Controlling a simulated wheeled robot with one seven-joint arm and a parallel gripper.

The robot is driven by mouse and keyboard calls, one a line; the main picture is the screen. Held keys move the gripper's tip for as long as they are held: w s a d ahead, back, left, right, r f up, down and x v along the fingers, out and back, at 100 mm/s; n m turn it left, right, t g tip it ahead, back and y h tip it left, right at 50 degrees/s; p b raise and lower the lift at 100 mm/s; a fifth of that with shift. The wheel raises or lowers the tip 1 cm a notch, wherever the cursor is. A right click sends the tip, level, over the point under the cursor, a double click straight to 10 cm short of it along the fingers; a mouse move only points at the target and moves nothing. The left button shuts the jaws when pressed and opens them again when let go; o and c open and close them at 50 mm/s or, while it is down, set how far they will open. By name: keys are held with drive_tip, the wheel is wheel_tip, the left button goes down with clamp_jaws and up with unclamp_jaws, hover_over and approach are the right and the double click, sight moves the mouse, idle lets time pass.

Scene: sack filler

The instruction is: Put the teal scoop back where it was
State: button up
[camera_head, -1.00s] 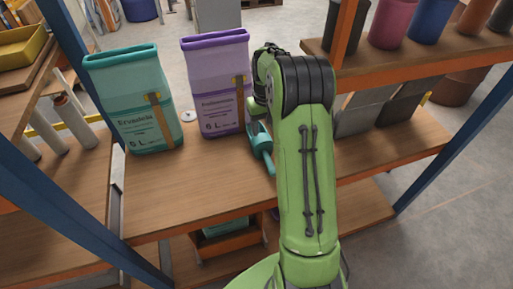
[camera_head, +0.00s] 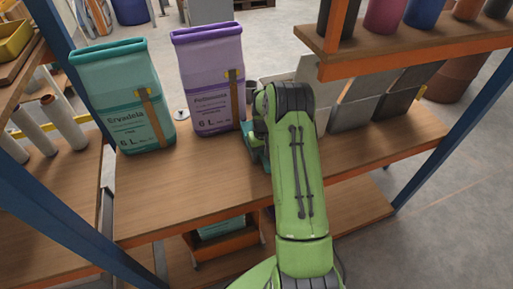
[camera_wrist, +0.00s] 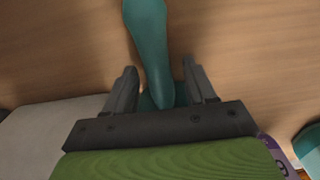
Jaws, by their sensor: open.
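The teal scoop (camera_wrist: 148,40) lies on the wooden shelf, and its narrow end runs between my gripper's fingers in the wrist view. My gripper (camera_wrist: 163,85) is open, with one finger on each side of the scoop; I cannot tell whether either touches it. In the head view only a small part of the scoop (camera_head: 252,158) shows beside my green arm, right of the purple sack.
A purple sack (camera_head: 212,80) and a teal sack (camera_head: 124,95) stand upright on the shelf (camera_head: 190,188) to the left. Grey bins (camera_head: 350,110) stand behind and right of my arm. An orange-edged upper shelf (camera_head: 420,50) holds several pots. The shelf front is clear.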

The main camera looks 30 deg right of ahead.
drive_tip(key=shift+f, duration=0.6)
drive_tip(key=shift+r, duration=0.1)
clamp_jaws()
wheel_tip(320, 180, up, 28)
drive_tip(key=p, duration=0.7)
